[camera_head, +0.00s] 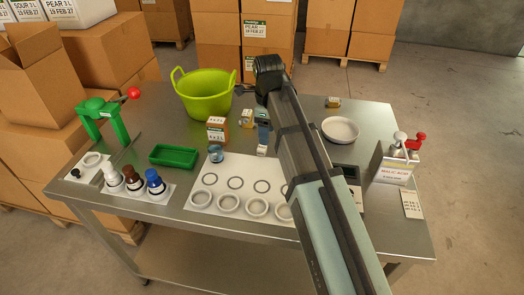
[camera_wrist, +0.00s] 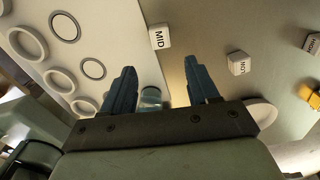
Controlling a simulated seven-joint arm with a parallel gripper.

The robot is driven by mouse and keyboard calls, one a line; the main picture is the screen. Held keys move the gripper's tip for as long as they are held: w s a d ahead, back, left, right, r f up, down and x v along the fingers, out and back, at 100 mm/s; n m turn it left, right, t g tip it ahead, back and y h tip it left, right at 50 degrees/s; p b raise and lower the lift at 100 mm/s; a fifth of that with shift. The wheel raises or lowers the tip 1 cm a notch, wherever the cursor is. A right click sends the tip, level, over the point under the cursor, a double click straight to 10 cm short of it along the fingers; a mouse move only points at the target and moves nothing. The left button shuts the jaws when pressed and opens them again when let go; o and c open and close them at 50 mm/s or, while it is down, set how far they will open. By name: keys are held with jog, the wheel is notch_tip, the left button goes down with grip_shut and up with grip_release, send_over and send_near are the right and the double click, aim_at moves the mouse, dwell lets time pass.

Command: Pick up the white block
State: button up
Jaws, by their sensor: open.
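Several small white blocks with dark lettering show in the wrist view: one marked MID (camera_wrist: 159,36) by the edge of the white mat, one that seems to read LOW (camera_wrist: 239,63) farther right, and one at the right edge (camera_wrist: 312,43). I cannot tell which one the task means. In the head view a white block (camera_head: 262,150) lies on the table just below my gripper (camera_head: 263,125). My gripper's blue fingers (camera_wrist: 160,78) are spread in the wrist view, with no block between them. My arm hides part of the table.
A small carton (camera_head: 216,129), a green tub (camera_head: 203,95) and a green tray (camera_head: 173,155) are to the left. A white dish (camera_head: 341,130) is right of my arm.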

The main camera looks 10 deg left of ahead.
aim_at(265, 148)
jog(key=shift+w+a+f, duration=0.1)
jog(key=shift+a+f, duration=0.05)
jog(key=shift+f, duration=1.65)
jog(key=shift+w+a+f, duration=0.1)
jog(key=shift+f, duration=1.7)
grip_shut()
